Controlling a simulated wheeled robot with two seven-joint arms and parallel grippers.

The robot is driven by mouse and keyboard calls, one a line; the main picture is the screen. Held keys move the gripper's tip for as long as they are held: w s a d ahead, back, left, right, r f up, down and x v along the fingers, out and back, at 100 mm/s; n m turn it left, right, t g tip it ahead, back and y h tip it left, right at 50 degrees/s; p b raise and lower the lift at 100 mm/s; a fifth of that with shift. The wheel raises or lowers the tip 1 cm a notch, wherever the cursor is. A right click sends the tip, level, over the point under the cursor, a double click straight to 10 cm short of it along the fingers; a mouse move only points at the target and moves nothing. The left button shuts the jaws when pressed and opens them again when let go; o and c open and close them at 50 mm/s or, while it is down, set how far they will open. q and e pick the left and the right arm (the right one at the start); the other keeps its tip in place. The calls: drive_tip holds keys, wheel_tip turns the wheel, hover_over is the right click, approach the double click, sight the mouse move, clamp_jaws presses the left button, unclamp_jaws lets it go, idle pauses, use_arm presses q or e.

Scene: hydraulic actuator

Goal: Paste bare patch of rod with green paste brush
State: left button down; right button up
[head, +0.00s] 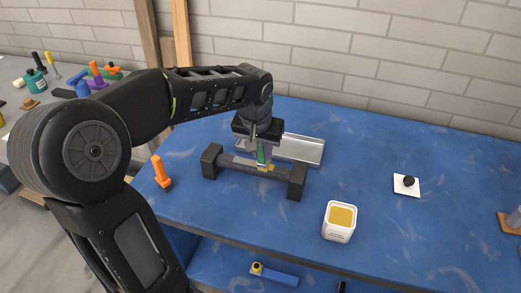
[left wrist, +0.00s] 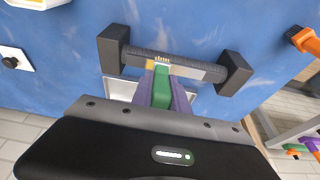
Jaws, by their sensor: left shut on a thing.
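My left gripper (head: 262,150) is shut on the green paste brush (head: 261,157), just above the rod (head: 238,167). The rod lies level between two dark end blocks. In the left wrist view the gripper (left wrist: 162,88) holds the green handle (left wrist: 161,90), and the pale bristles (left wrist: 162,60) are at the rod's middle; whether they touch is hard to tell. Yellow paste shows beside the bristles on the rod. A lighter grey patch (left wrist: 192,71) lies next to it, while the rest of the rod looks dark. My right gripper is not in view.
A white tub of yellow paste (head: 340,221) stands front right of the rod. A metal tray (head: 305,149) lies behind it. An orange-handled tool (head: 161,173) is at left, a white plate with black knob (head: 406,184) at right. The blue table is otherwise mostly clear.

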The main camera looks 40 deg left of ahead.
use_arm(q)
drive_tip(key=shift+w+d, duration=0.15)
drive_tip(key=shift+d, duration=0.2)
drive_tip(key=shift+a, duration=0.1)
drive_tip(key=shift+s+a, duration=0.3)
drive_tip(key=shift+a, duration=0.65)
drive_tip(key=shift+s+a, duration=0.25)
drive_tip(key=shift+a, duration=0.7)
drive_tip(key=shift+s+a+r, duration=0.1)
drive_tip(key=shift+s+a, duration=0.05)
drive_tip(key=shift+a, duration=0.4)
drive_tip(key=shift+d, duration=0.1)
drive_tip(key=shift+w+d, duration=0.2)
drive_tip(key=shift+d, duration=0.35)
drive_tip(key=shift+w+d, duration=0.15)
drive_tip(key=shift+d, duration=0.4)
drive_tip(key=shift+a, duration=0.15)
